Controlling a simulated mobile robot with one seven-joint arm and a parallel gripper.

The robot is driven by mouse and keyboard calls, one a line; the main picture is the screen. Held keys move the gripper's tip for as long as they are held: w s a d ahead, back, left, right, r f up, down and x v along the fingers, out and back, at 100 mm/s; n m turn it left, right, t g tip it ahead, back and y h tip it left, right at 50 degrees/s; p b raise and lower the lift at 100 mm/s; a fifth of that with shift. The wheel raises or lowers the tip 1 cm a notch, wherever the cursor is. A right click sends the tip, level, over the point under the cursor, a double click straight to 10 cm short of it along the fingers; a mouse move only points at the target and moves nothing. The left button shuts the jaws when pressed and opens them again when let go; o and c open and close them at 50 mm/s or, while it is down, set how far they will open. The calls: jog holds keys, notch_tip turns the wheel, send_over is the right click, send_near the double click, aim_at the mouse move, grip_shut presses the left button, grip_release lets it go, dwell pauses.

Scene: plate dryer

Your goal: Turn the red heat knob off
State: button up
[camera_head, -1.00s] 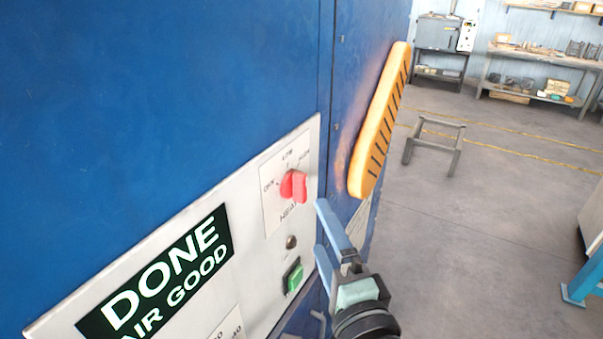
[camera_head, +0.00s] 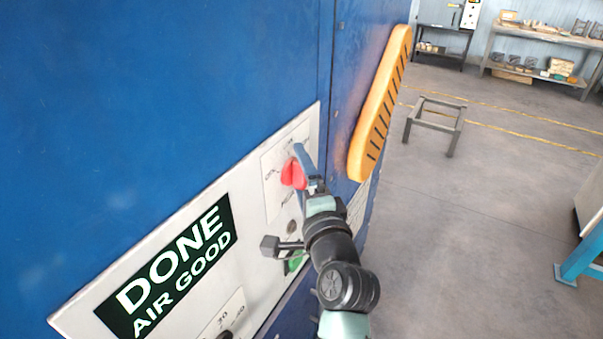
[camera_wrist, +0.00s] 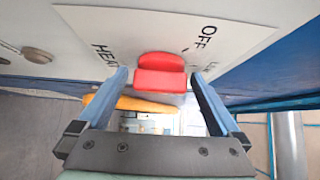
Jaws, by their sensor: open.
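The red heat knob (camera_head: 291,174) sits on the white control panel (camera_head: 262,215) of the blue machine. In the wrist view the knob (camera_wrist: 160,72) lies between the tips of my two blue fingers, with a narrow gap on each side. The OFF label (camera_wrist: 204,37) is printed to its upper right and HEAT to its left. The knob's setting cannot be told. My gripper (camera_wrist: 160,76) is open around the knob. In the head view a blue finger of my gripper (camera_head: 303,168) is right beside the knob and covers part of the labels.
A lit display (camera_head: 170,270) reading DONE AIR GOOD is on the panel at lower left. A green button (camera_head: 294,263) lies below the knob, partly behind my arm. An orange slotted piece (camera_head: 380,110) sticks out on the machine's side. The floor to the right is mostly clear.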

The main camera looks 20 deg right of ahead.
jog(key=shift+c, duration=0.3)
jog(key=c, duration=1.2)
jog(key=shift+f, duration=0.1)
jog(key=shift+c, duration=0.2)
jog(key=shift+f+b, duration=0.15)
jog(key=shift+b, duration=0.7)
jog(key=n+t+b, duration=0.1)
jog(key=b, duration=0.3)
jog(key=shift+f, duration=0.25)
jog(key=n+t+b, duration=0.1)
jog(key=n+b, duration=0.1)
jog(key=b, duration=0.6)
jog(key=n+t+y+b, duration=0.1)
jog(key=n+t+b, duration=0.1)
jog(key=b, duration=0.7)
jog(key=shift+f+n+y, duration=0.15)
jog(key=shift+n+y, duration=0.15)
jog(key=n+t+y+b, duration=0.2)
jog(key=n+b, duration=0.3)
jog(key=b, duration=0.9)
jog(key=shift+y, duration=0.8)
jog(key=n+y+b, duration=0.1)
jog(key=b, duration=0.1)
jog(key=n+y+b, duration=0.1)
jog(key=b, duration=0.2)
jog(key=shift+r+n, duration=0.3)
jog(key=shift+n, duration=0.1)
jog(key=shift+r+n+y+b, duration=0.25)
jog(key=shift+n+y+b, duration=0.15)
jog(key=shift+y+b, duration=0.2)
